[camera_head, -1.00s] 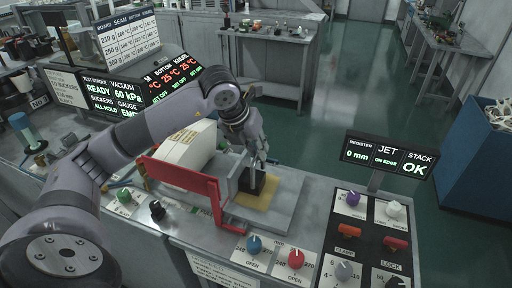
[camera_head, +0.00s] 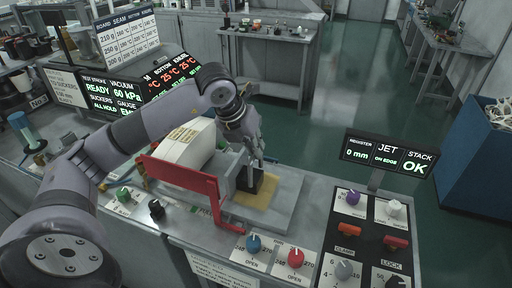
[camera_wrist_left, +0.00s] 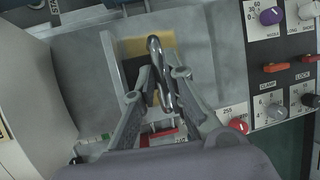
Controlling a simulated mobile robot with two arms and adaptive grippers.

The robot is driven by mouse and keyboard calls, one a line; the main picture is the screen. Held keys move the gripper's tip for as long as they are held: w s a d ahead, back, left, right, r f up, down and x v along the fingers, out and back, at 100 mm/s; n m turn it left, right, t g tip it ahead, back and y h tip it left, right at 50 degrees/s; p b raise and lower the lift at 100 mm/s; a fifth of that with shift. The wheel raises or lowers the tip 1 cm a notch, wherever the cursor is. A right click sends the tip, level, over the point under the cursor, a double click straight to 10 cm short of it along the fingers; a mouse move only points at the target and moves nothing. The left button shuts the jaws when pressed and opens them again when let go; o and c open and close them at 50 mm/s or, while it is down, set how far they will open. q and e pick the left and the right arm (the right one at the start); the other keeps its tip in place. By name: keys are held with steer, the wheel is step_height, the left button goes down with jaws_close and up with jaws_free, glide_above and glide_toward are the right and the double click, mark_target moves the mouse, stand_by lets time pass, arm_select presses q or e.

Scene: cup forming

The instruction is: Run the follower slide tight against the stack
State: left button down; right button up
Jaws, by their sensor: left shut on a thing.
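The cream stack (camera_head: 188,147) sits tilted behind the red frame (camera_head: 185,181). It also shows at the left edge of the wrist view (camera_wrist_left: 35,85). The follower slide has a grey upright plate (camera_head: 231,174) to the right of the stack, with a black block (camera_head: 265,184) beside it. My left gripper (camera_head: 257,163) is above the block, shut on the slide's metal handle (camera_wrist_left: 158,60), which shows between the fingers in the wrist view. My right gripper is not in view.
Blue (camera_head: 253,244) and red (camera_head: 295,258) knobs line the front. A display (camera_head: 388,157) reads 0 mm, ON EDGE, STACK OK. The control panel (camera_head: 345,225) stands at the right.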

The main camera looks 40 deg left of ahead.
arm_select(q)
steer(key=s+a+b, duration=0.3)
steer(key=a+b, duration=0.2)
steer(key=a, duration=0.7)
steer(key=shift+b, duration=0.35)
steer(key=c, duration=1.7)
jaws_free()
steer(key=shift+o, duration=0.2)
steer(key=v, duration=1.2)
